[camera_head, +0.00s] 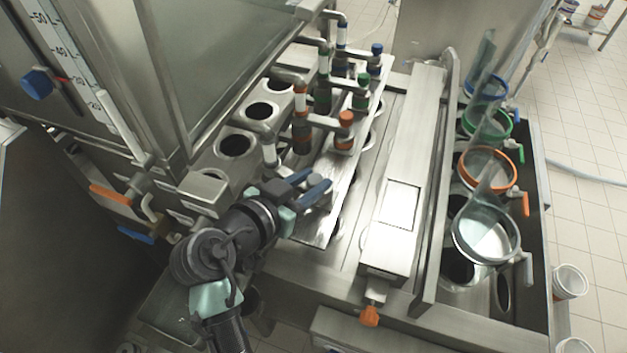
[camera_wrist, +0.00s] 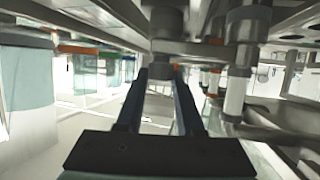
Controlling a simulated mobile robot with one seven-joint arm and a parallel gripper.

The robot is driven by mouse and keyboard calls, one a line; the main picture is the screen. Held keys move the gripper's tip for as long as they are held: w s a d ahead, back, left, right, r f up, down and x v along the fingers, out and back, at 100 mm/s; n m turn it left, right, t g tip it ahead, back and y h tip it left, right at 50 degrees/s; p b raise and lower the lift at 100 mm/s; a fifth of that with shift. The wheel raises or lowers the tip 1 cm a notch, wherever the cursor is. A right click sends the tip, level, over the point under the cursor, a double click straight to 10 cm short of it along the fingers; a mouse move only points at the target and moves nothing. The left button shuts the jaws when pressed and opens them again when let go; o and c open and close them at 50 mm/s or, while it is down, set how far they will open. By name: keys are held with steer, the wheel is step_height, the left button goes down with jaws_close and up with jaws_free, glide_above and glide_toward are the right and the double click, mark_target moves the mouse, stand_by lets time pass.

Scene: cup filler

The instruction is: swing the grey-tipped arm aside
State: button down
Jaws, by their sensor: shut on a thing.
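The grey-tipped arm shows in the head view by its pale upright post (camera_head: 269,155), at the near end of the row of swing arms. Its outer end is mostly hidden by my gripper (camera_head: 314,184). In the wrist view, the grey cylindrical tip (camera_wrist: 163,30) sits between the two dark fingers of my gripper (camera_wrist: 161,78). The gripper is shut on this tip.
The orange-tipped (camera_head: 345,118), green-tipped (camera_head: 361,82) and blue-tipped arms (camera_head: 376,50) stand beyond my gripper. Colour-rimmed clear cups, such as the orange one (camera_head: 518,170), stand at the right. A metal beam (camera_head: 410,170) lies between.

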steer(key=shift+f, duration=0.1)
steer(key=c, duration=0.5)
jaws_free()
steer(key=shift+c, duration=0.2)
steer(key=b+v, duration=0.2)
steer(key=v, duration=1.1)
steer(key=shift+b, duration=0.3)
